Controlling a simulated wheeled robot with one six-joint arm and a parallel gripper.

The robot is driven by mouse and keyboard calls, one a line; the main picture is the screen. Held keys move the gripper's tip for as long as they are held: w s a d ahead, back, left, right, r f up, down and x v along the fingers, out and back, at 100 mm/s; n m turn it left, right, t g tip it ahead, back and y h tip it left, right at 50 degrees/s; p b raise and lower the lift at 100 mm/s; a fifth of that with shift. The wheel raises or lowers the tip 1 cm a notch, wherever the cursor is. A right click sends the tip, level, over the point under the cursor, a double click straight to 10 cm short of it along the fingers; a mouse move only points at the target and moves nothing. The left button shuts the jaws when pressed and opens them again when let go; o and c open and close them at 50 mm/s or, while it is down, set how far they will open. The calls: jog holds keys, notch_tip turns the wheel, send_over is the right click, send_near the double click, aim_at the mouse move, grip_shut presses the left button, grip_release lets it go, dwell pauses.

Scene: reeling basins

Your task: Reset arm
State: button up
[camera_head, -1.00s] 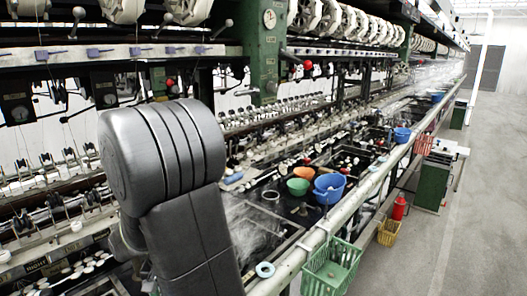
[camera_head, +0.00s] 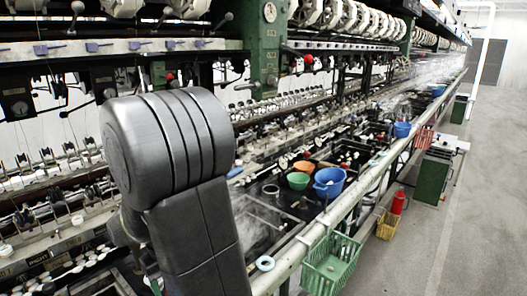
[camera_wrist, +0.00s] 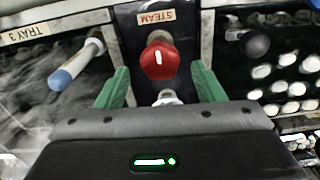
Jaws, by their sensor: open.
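My gripper (camera_wrist: 160,68) shows in the wrist view, with its two green fingers spread apart and nothing held between them. A red knob (camera_wrist: 160,60) under a "STEAM" label (camera_wrist: 156,17) appears between and just beyond the fingertips; I cannot tell whether they touch it. A small silver fitting shows below the knob. In the head view my dark grey arm stands large at the left and reaches over the basins; its gripper end is hidden there.
In the wrist view, a white-and-blue handle (camera_wrist: 75,65) lies left and a black knob (camera_wrist: 254,44) right. In the head view, a green bowl (camera_head: 298,181), a blue basin (camera_head: 329,183) and a green basket (camera_head: 331,262) line the machine. The aisle floor (camera_head: 480,200) at right is clear.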

notch_tip(320, 180, up, 12)
dwell(0.4)
jog(key=shift+d, duration=0.1)
